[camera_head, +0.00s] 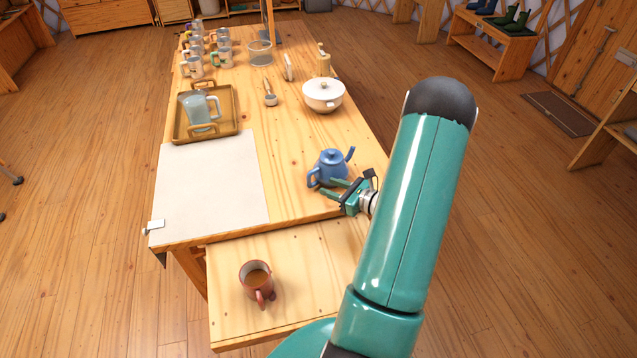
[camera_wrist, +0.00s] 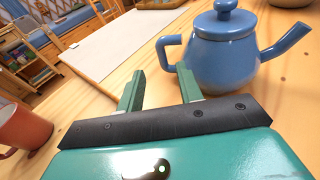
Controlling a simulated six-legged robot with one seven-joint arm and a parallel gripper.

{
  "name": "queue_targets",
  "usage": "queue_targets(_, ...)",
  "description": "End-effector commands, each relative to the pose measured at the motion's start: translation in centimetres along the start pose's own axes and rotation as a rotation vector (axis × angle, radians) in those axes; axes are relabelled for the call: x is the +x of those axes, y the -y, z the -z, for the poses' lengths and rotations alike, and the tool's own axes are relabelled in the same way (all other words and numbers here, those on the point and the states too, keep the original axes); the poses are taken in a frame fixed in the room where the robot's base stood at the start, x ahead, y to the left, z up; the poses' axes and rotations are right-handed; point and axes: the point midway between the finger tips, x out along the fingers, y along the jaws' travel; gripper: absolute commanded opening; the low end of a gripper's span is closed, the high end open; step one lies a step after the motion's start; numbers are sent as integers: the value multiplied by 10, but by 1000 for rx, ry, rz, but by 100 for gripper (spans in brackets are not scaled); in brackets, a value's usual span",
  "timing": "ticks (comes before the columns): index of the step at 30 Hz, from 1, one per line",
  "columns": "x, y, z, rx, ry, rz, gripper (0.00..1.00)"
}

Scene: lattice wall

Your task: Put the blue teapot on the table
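The blue teapot (camera_head: 329,167) stands upright on the wooden table (camera_head: 295,150), near its front right part. Its lid is on and its spout points right; it also shows in the wrist view (camera_wrist: 225,55). My gripper (camera_head: 331,189) is low over the table, just in front of the teapot. In the wrist view its two green fingers (camera_wrist: 160,78) are apart with nothing held between them. The teapot's handle lies just beyond the fingertips, close to the right finger; whether they touch cannot be told.
A red mug of brown drink (camera_head: 257,280) stands on the lower front board (camera_head: 310,270). A white sheet (camera_head: 205,195) covers the table's left front.

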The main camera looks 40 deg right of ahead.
Motion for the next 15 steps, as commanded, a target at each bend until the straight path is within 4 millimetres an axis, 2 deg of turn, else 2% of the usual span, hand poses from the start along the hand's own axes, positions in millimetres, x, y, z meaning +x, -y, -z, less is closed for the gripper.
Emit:
queue_targets(3, -22, 1, 0, 0, 0, 3, 36)
queue_targets(6, -33, 0, 0, 0, 1, 0, 36)
queue_targets(11, -41, 0, 0, 0, 0, 0, 36)
queue_targets(15, -38, -3, -4, -12, -2, -15, 36)
